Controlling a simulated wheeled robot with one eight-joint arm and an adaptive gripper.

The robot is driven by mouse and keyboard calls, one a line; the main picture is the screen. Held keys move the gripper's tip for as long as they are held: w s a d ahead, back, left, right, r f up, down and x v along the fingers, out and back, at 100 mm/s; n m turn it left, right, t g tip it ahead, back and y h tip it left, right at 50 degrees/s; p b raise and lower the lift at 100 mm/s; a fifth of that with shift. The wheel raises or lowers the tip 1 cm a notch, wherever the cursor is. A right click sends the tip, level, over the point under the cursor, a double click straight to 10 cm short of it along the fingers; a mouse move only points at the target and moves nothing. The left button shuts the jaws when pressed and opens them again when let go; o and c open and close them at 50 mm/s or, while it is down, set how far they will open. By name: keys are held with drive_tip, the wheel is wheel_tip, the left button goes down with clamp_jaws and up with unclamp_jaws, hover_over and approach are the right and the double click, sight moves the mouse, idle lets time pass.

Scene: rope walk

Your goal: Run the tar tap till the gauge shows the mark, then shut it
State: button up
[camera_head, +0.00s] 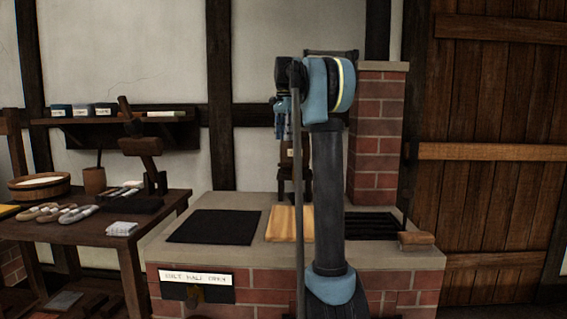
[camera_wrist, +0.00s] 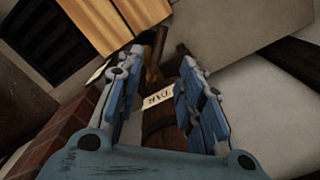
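A small brown wooden cask with a pale label reading TAR (camera_wrist: 158,100) shows between my fingers in the wrist view. A brown wooden piece (camera_wrist: 157,45), which looks like the tap, stands out near the fingertips; whether it is open or shut I cannot tell. My gripper (camera_wrist: 161,64) is open, its two blue fingers on either side with a gap between them. In the head view my gripper (camera_head: 281,120) hangs above the brick bench's back, and the cask (camera_head: 291,170) is mostly hidden behind my arm. I cannot make out a gauge or its mark.
The brick bench (camera_head: 175,250) bears a black mat (camera_head: 215,227), a yellow wooden board (camera_head: 283,222), a dark grate (camera_head: 370,225) and a wooden-handled item (camera_head: 415,239). A brick pillar (camera_head: 380,130) rises behind. A cluttered table (camera_head: 90,238) stands left.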

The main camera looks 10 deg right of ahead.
sight(288, 165)
wheel_tip(288, 165, down, 11)
drive_tip(key=shift+f, duration=0.1)
idle(0.4)
clamp_jaws()
